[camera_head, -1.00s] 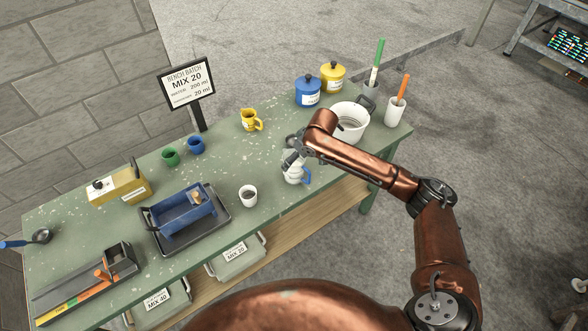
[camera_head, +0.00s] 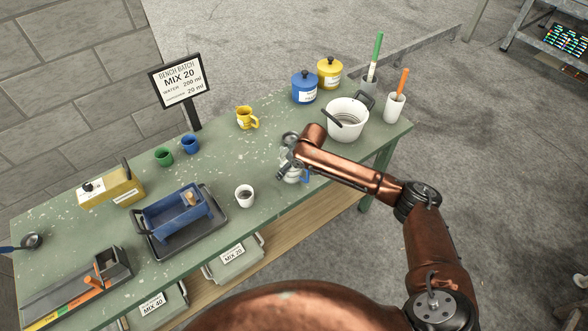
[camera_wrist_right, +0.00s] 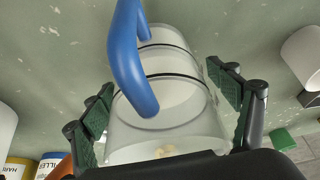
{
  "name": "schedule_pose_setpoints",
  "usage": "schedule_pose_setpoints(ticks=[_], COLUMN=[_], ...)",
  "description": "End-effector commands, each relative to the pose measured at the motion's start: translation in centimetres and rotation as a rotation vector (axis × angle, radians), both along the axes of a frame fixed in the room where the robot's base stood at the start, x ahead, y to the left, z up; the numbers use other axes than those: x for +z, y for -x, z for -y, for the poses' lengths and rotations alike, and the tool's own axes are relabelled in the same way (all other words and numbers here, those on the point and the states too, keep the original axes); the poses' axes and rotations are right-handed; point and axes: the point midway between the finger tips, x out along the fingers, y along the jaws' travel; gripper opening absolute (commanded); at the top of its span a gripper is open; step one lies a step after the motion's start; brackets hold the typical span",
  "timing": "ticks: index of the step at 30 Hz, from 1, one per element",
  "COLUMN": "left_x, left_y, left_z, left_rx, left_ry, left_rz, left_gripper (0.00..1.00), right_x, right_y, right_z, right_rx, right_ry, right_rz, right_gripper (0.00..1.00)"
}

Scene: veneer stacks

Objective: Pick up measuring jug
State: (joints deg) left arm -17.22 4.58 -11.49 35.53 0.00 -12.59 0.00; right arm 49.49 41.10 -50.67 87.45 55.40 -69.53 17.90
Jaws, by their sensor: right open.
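The measuring jug (camera_head: 291,177) is translucent white with a blue handle (camera_head: 306,176). It stands on the green bench near its front edge, partly hidden by my right gripper (camera_head: 286,166). In the right wrist view the jug (camera_wrist_right: 165,95) lies between the two spread dark finger pads of my right gripper (camera_wrist_right: 165,112), with a gap visible on the right side. The blue handle (camera_wrist_right: 130,60) rises across the jug toward the camera. The right gripper is open and holds nothing. My left gripper is not in view.
A white cup (camera_head: 244,196) and a blue tray (camera_head: 180,214) stand left of the jug. A white pot (camera_head: 347,120) and a white holder (camera_head: 394,108) stand to the right. A sign (camera_head: 179,80) stands at the back.

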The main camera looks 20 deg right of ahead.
Motion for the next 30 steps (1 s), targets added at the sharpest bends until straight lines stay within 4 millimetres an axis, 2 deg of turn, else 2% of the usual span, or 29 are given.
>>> schedule_pose_setpoints(ticks=[8,30], left_x=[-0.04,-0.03], left_y=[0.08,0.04], left_z=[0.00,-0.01], left_rx=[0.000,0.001], left_ry=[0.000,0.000], left_rz=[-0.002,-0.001], left_gripper=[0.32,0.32], right_x=[-0.30,-0.19], right_y=[-0.13,-0.18], right_z=[-0.06,-0.08], right_rx=[0.001,0.001], right_ry=[0.000,0.000], right_rz=[0.000,0.002], right_gripper=[0.82,0.32])
